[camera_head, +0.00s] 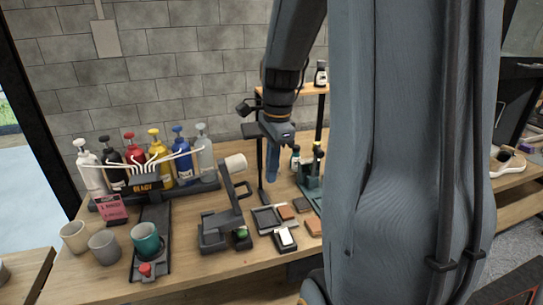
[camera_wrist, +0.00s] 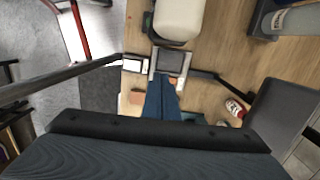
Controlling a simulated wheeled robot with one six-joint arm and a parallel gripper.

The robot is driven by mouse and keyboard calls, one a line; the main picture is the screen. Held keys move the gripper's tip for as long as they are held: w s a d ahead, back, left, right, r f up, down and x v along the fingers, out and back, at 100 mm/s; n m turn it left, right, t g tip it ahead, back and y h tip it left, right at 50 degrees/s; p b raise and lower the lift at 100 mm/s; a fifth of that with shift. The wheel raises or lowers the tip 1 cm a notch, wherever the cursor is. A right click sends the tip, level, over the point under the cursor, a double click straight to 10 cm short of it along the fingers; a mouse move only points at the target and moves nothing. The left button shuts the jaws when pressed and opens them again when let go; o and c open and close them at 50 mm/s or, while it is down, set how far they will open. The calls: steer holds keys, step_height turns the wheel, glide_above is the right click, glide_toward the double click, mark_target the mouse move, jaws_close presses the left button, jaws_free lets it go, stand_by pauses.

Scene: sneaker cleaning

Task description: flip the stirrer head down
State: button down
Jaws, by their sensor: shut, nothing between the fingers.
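The stirrer (camera_head: 222,222) stands on the wooden table, with a dark base and a slanted dark arm. Its cream stirrer head (camera_head: 236,162) is up at the top of that arm, well above the base. In the wrist view the cream head (camera_wrist: 180,18) shows at the top edge, partly cut off. My gripper (camera_head: 272,176) points down to the right of the head, apart from it, with its blue fingers together and nothing held. The fingers also show in the wrist view (camera_wrist: 162,88), below the head.
Several pump bottles (camera_head: 155,160) stand in a black rack at the back left. Trays with small blocks (camera_head: 268,219) lie right of the stirrer. A shelf post (camera_head: 261,165) stands near my gripper.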

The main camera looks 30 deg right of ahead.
steer(key=a+f+p, duration=0.1)
steer(key=a, duration=0.1)
steer(key=w+a+f+p, duration=0.1)
steer(key=shift+a+f, duration=0.15)
steer(key=shift+a, duration=0.25)
steer(key=shift+a, duration=0.1)
